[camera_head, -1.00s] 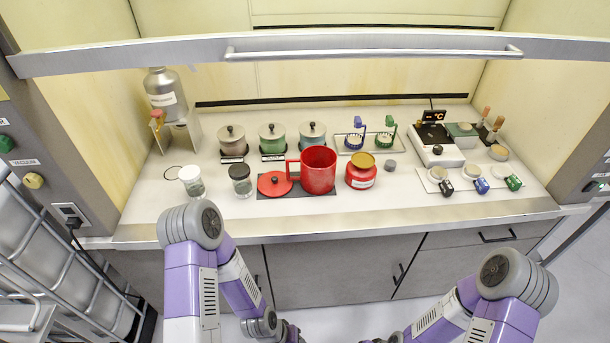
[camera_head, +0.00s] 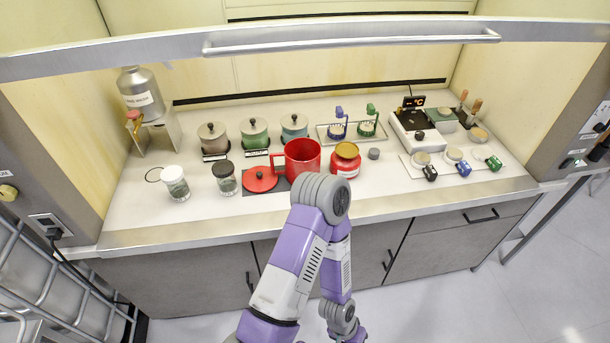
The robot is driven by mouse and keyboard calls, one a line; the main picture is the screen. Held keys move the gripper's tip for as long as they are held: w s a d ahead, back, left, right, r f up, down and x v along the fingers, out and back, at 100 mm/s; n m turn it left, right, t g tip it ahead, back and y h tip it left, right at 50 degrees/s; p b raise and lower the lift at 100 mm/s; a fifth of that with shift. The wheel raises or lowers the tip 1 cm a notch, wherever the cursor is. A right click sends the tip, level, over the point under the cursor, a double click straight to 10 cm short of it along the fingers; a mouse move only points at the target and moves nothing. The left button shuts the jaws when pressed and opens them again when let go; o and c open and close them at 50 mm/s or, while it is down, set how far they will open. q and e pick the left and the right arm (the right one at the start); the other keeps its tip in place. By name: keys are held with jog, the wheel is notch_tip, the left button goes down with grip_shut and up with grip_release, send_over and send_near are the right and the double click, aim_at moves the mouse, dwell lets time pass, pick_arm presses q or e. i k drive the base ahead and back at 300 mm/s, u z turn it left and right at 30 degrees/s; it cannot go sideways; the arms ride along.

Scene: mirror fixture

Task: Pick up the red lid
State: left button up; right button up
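Neither gripper can be seen, and nothing touches the lid.
A white-capped jar (camera_head: 175,184) and a black-capped jar (camera_head: 225,178) stand left of the lid. A red jar with a gold top (camera_head: 345,161) stands right of the mug. Several lidded pots are behind. A raised sash with a bar handle (camera_head: 350,43) crosses above the worktop (camera_head: 420,195).

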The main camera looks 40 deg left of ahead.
aim_at(258, 178)
jog(key=z, duration=0.05)
jog(key=k, duration=0.85)
jog(key=u, duration=0.85)
jog(key=i, duration=0.5)
jog(key=z, duration=0.05)
